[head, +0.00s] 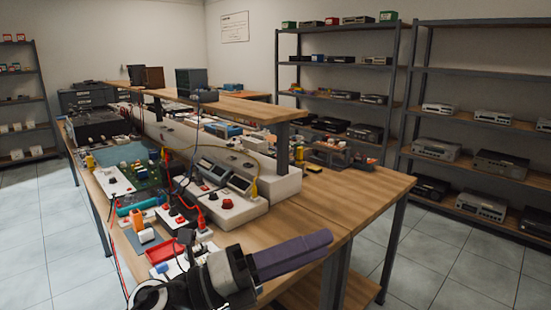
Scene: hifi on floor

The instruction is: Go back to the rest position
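My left gripper (291,255) is at the bottom centre of the head view, over the front of the workbench. Its grey body leads into dark purple fingers that point right and slightly up. The fingers show as one block with no clear gap, so I cannot tell whether they are open or shut. I see no object held at their tips. My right gripper is not in view.
A wooden workbench (352,196) carries a red tray (180,248), a green circuit board (150,172), cables and instruments under a raised shelf (240,106). Metal racks with devices stand at the back and right. Tiled floor (40,235) is clear at the left.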

